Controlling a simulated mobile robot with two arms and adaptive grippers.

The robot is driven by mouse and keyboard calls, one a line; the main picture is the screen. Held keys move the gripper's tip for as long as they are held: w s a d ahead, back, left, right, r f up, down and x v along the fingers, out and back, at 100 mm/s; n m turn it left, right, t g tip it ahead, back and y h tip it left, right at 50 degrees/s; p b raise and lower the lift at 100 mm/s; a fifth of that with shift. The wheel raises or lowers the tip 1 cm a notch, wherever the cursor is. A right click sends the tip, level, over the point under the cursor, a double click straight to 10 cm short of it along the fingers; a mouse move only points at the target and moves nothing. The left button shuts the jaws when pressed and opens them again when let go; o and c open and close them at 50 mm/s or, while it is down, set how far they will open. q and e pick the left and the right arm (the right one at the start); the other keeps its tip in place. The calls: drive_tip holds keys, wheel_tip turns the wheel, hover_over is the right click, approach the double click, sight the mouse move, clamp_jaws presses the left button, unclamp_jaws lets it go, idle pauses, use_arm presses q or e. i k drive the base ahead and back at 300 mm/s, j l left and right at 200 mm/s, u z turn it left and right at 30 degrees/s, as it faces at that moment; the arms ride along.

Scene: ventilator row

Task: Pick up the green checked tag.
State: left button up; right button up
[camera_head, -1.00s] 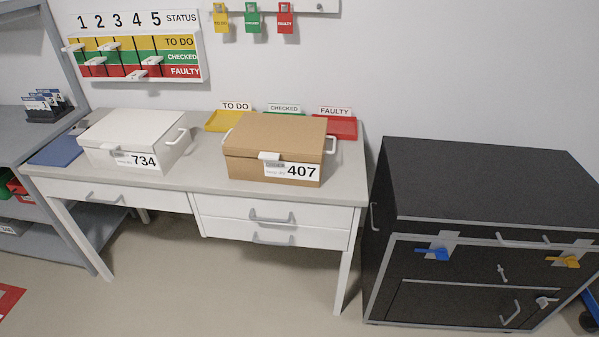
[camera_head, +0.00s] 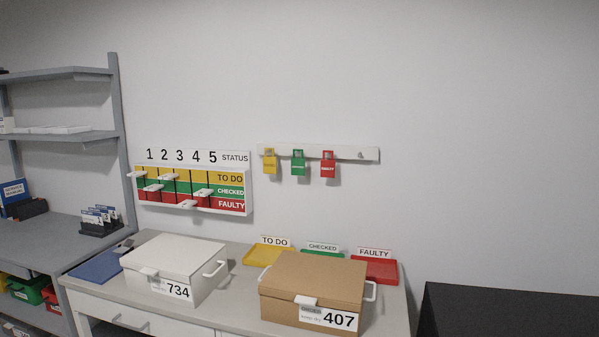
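The green checked tag (camera_head: 298,164) hangs on a white wall rail (camera_head: 345,154), between a yellow tag (camera_head: 269,162) on its left and a red faulty tag (camera_head: 328,166) on its right. The rail is on the wall above the back of the table. Neither of my grippers shows in the head view.
Below the rail, the table (camera_head: 238,297) holds a white box 734 (camera_head: 172,262), a brown box 407 (camera_head: 315,285) and yellow (camera_head: 262,257), green (camera_head: 322,254) and red (camera_head: 375,268) trays. A status board (camera_head: 193,181) hangs left. A black cabinet (camera_head: 500,312) stands right.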

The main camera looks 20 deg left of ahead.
sight(298, 165)
drive_tip(key=i+j, duration=0.3)
drive_tip(key=i, duration=0.2)
drive_tip(key=i+j, duration=0.3)
drive_tip(key=i, duration=0.2)
